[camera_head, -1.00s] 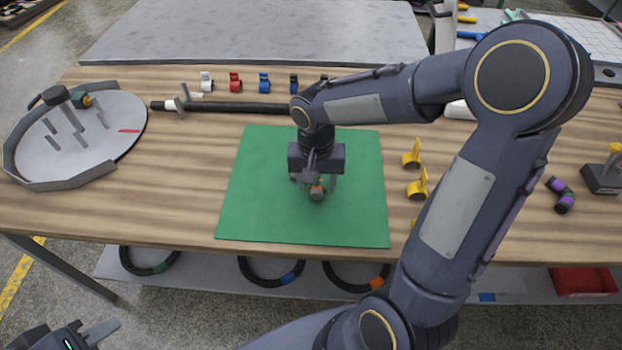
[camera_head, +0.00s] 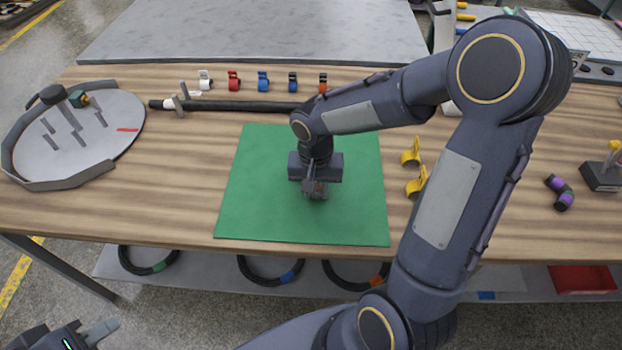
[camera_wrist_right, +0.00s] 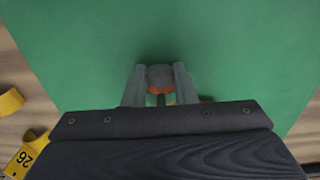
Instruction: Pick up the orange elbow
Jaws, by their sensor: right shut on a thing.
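The orange elbow, a grey piece with an orange band, is on the green mat (camera_head: 265,200). It is mostly hidden behind my right gripper (camera_head: 317,193) in the head view. In the right wrist view the elbow (camera_wrist_right: 160,76) sits between the two fingers of my right gripper (camera_wrist_right: 160,86), which are shut on it. The gripper points down over the mat; I cannot tell whether the elbow is clear of it. My left gripper (camera_head: 98,331) is at the bottom left corner, away from the table, only partly in view.
A round grey tray with pegs (camera_head: 85,145) is at the left. A black hose (camera_head: 240,106) and several coloured clips line the back. Yellow clips (camera_head: 417,183) stand right of the mat. A purple-banded elbow (camera_head: 560,193) lies further right. The mat's left part is clear.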

